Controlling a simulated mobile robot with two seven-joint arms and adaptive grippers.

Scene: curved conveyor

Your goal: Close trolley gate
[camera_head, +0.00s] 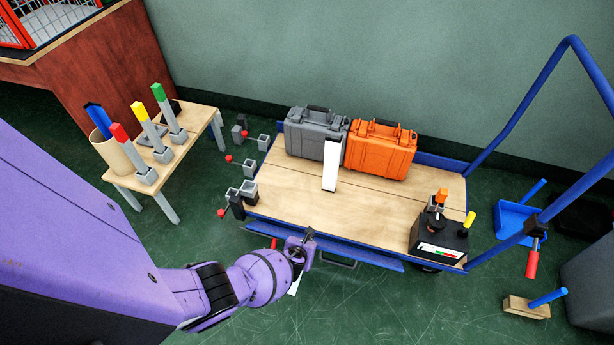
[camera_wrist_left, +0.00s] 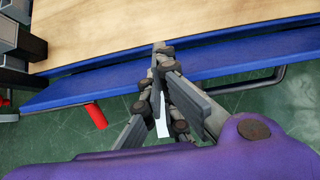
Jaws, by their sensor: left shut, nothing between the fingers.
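The trolley (camera_head: 375,208) has a wooden deck in a blue frame. Its gate, a long blue panel (camera_head: 365,255), runs along the near side, and part of it stands out from the deck edge. In the left wrist view the gate (camera_wrist_left: 235,65) crosses the picture, with a dark gap between it and the deck edge. My left gripper (camera_head: 303,240) is at the gate near its middle. In the wrist view its fingertips (camera_wrist_left: 163,50) are shut together, empty, over the blue panel; I cannot tell whether they touch it. My right gripper is out of view.
Grey (camera_head: 310,135) and orange (camera_head: 382,150) cases, a white upright block (camera_head: 331,165) and a black box (camera_head: 438,240) stand on the deck. Latches with red knobs (camera_head: 222,212) line its left end. A small wooden table (camera_head: 195,125) stands at left.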

